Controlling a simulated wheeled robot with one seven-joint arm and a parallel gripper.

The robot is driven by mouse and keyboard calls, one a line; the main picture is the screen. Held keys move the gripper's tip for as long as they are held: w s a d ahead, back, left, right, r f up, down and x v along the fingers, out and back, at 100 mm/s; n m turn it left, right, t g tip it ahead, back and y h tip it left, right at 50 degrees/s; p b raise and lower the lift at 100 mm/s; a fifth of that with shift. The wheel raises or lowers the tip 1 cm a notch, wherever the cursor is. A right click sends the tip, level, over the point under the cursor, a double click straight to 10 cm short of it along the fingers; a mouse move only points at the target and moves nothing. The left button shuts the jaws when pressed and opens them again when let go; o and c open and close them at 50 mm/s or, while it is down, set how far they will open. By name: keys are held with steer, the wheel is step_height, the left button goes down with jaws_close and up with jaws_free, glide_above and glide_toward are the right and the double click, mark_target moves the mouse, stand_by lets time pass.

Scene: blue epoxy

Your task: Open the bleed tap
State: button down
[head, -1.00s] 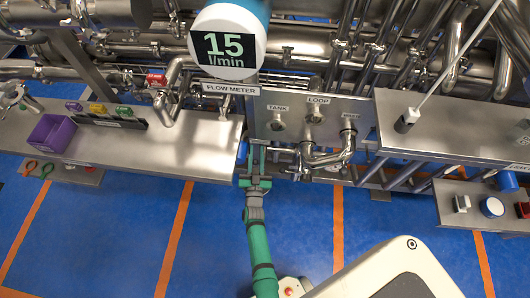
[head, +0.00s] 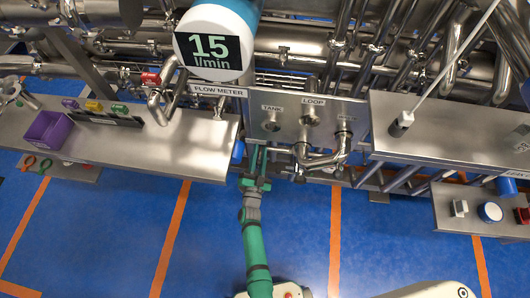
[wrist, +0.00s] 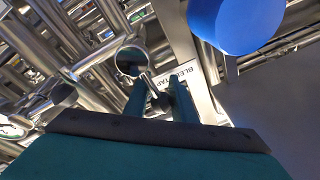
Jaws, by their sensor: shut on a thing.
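In the wrist view a white label reading "BLEED TAP" (wrist: 188,76) sits just past my fingertips. My gripper (wrist: 158,92) has its two dark green fingers closed around a small metal piece (wrist: 152,84), which looks like the bleed tap's handle. Most of it is hidden between the fingers. A round metal pipe end (wrist: 131,62) is just left of the fingertips. In the head view my gripper (head: 256,160) reaches in beside the panel marked TANK and LOOP (head: 292,132); the tap cannot be made out there.
A flow meter (head: 208,57) reading 15 l/min hangs above. A steel bench (head: 185,155) is at left with a purple bin (head: 48,129). A curved pipe (head: 325,160) is close right of my gripper. A blue rounded thing (wrist: 240,22) is near the fingers. The blue floor is clear.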

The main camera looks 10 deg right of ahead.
mark_target(258, 166)
steer(key=shift+a+f, duration=0.25)
steer(key=c, duration=1.5)
jaws_free()
steer(key=shift+c, duration=0.2)
steer(key=shift+d+r, duration=0.1)
steer(key=v, duration=1)
steer(key=shift+s, duration=0.3)
steer(key=shift+s, duration=0.15)
